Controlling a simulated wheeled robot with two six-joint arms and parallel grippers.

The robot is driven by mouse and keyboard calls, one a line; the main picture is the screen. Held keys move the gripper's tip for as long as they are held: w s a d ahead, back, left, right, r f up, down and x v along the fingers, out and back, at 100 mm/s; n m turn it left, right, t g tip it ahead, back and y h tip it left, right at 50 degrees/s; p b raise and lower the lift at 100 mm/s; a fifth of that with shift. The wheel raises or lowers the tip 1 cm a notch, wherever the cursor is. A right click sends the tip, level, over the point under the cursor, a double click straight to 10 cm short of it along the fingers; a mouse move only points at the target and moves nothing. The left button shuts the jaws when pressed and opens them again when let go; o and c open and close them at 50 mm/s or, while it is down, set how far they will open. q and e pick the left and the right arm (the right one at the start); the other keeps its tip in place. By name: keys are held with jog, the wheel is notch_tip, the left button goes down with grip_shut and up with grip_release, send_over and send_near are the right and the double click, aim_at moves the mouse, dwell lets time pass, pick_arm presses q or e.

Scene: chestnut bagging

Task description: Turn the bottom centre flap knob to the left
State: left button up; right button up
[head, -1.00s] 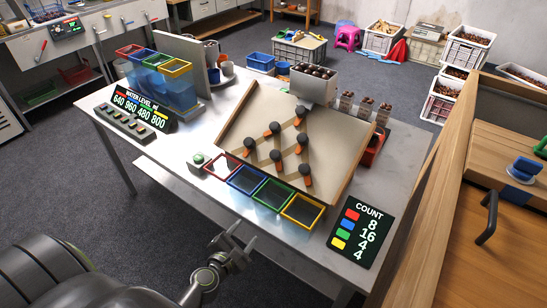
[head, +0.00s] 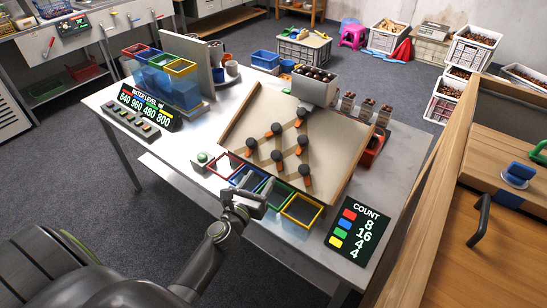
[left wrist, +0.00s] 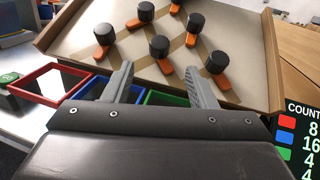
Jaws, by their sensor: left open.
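The bottom centre flap knob (head: 277,156) is a black round knob with an orange flap on the tilted beige board (head: 335,150), in the middle of the lowest row of knobs. It also shows in the left wrist view (left wrist: 159,46), between and beyond my fingertips, with its flap pointing down and slightly right. My left gripper (head: 246,199) is open and empty, above the blue and green bins in front of the board. Its two fingers show apart in the left wrist view (left wrist: 159,80), short of the knob. My right gripper is in neither view.
Other knobs stand close by, left (head: 251,144) and right (head: 304,170). Red (head: 224,153) and yellow (head: 322,212) bins line the board's lower edge. A count display (head: 359,233) stands right, a water level display (head: 146,108) left.

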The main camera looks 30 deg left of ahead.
aim_at(275, 156)
pick_arm(q)
jog(key=w, duration=0.6)
jog(key=w+b, duration=0.1)
jog(key=w, duration=0.3)
jog(key=shift+w+a, duration=0.1)
jog(key=shift+a, duration=0.25)
jog(key=shift+c, duration=0.3)
jog(key=c, duration=0.9)
